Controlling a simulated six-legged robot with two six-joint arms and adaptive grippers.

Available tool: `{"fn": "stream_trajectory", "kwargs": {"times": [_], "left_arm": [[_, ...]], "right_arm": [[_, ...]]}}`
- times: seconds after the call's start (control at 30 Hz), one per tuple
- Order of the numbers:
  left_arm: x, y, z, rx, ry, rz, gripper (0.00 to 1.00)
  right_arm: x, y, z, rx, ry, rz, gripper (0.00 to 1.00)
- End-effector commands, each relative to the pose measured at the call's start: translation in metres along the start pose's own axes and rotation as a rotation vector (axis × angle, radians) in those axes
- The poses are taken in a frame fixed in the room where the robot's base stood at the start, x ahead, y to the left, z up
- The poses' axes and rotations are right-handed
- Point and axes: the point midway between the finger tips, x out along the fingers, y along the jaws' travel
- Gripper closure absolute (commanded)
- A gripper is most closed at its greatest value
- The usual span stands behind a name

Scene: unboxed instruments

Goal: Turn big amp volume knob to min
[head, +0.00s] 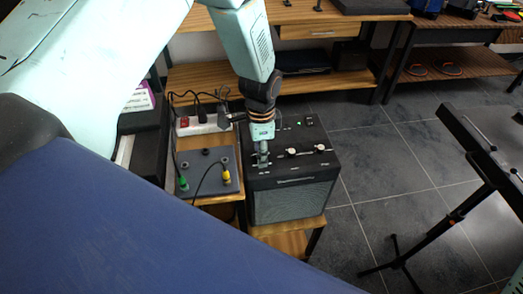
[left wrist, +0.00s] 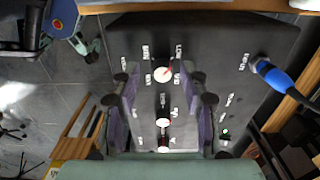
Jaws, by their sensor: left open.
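The big amp (head: 290,203) is a black box with a grey grille, standing on a wooden stand. Its top panel carries white knobs, two of them clear in the head view: one nearer (head: 291,151) and one further right (head: 320,147). My left gripper (head: 262,158) points down over the panel's left part and hides what is under it. In the left wrist view its fingers (left wrist: 164,92) are spread. A white knob with a red mark (left wrist: 163,72) shows between them, with two more knobs (left wrist: 163,122) in line below. My right gripper is out of view.
A blue plug (left wrist: 272,75) sits in the panel's right side in the left wrist view. Left of the amp are a grey board (head: 205,184) with green and yellow plugs and a power strip (head: 203,125). A black music stand (head: 470,195) is at right, with clear floor between.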

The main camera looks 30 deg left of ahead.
Motion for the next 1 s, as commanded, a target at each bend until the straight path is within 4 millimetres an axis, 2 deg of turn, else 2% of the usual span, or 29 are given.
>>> {"fn": "stream_trajectory", "kwargs": {"times": [0.3,0.8,1.0], "left_arm": [[0.0034,-0.0022,-0.0021,0.0,0.0,0.0,0.56],[0.0034,-0.0025,-0.002,0.0,0.0,0.0,0.98],[0.0037,-0.0023,-0.0021,-0.001,0.0,0.0,1.0]], "right_arm": [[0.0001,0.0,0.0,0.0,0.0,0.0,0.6],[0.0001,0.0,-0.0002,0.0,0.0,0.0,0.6],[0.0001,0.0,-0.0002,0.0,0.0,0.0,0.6]]}}
